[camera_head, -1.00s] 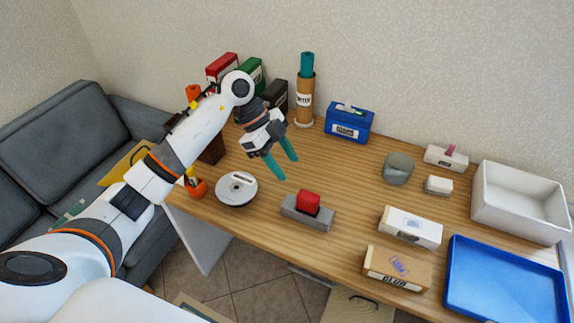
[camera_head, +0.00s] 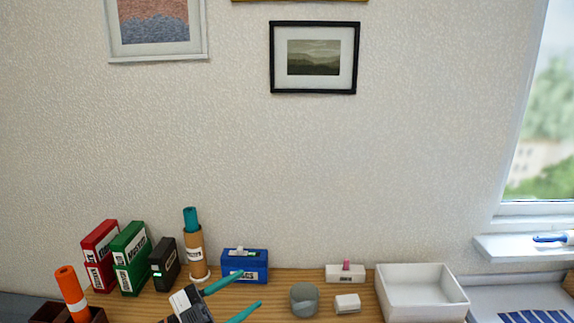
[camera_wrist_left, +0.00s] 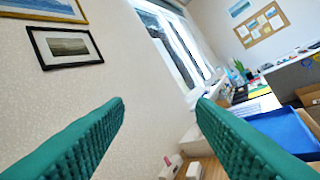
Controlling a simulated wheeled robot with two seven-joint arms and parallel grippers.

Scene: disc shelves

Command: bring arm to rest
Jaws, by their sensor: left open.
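My left gripper (camera_head: 251,288) is at the bottom of the head view, in front of the blue box (camera_head: 244,266). Its two teal fingers are spread apart and point right. In the left wrist view the open fingers (camera_wrist_left: 160,102) have nothing between them, with the wall and window beyond. Most of my left arm is out of the head view. My right gripper is not in view.
The desk's back (camera_head: 328,302) holds red (camera_head: 101,258), green (camera_head: 131,260) and black boxes (camera_head: 165,264), a cardboard tube (camera_head: 196,252), a grey pot (camera_head: 304,300) and a white bin (camera_head: 422,292). A blue tray (camera_wrist_left: 284,133) shows in the wrist view. The wall above is clear except framed pictures (camera_head: 314,57).

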